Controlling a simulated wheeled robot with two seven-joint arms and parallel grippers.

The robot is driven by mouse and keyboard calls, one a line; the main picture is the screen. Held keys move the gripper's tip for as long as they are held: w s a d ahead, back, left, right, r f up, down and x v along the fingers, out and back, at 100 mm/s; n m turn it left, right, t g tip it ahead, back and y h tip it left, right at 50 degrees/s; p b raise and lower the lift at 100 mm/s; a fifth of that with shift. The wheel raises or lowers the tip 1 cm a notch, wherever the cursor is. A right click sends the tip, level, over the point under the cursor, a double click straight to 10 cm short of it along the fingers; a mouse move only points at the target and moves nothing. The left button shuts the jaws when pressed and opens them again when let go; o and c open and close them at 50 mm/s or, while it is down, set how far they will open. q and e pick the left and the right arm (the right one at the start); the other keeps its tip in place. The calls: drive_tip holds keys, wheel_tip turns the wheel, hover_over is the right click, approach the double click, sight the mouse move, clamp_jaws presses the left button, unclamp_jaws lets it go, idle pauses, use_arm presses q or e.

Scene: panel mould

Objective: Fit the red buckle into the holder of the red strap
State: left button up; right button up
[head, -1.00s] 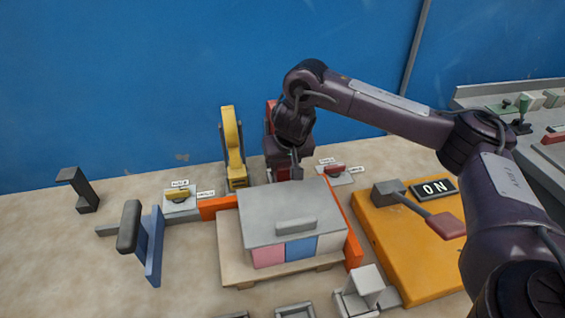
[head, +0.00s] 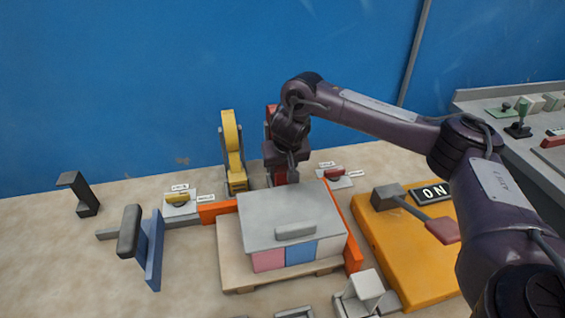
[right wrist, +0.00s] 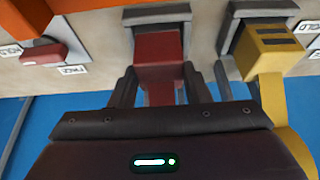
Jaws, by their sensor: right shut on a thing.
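The red buckle (right wrist: 160,48) shows in the right wrist view between the fingers of my right gripper (right wrist: 160,84), which is shut on it. The dark grey holder (right wrist: 157,14) lies just beyond the buckle in that view. I cannot tell whether the buckle is seated in it. In the head view my right gripper (head: 285,172) and wrist hide most of the buckle and holder. A bit of the red strap (head: 270,110) shows behind the wrist. My left gripper is not in view.
A yellow strap (head: 232,140) stands just left. A red lever (head: 334,173) with labels is right of the gripper, and a yellow lever (head: 177,199) is farther left. A grey-lidded box (head: 290,215) with orange rails stands close in front. The blue wall (head: 150,80) rises behind.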

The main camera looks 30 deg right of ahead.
sight(283, 170)
drive_tip(key=o, duration=1.1)
drive_tip(key=shift+o, duration=0.2)
drive_tip(key=shift+r, duration=0.1)
drive_tip(key=shift+w+r, duration=0.1)
drive_tip(key=shift+r, duration=0.2)
drive_tip(key=v, duration=0.3)
drive_tip(key=shift+w, duration=0.1)
drive_tip(key=d+p+v, duration=0.1)
drive_tip(key=p+v, duration=0.4)
drive_tip(key=v, duration=0.4)
drive_tip(key=shift+a+r, duration=0.2)
drive_tip(key=shift+a, duration=0.3)
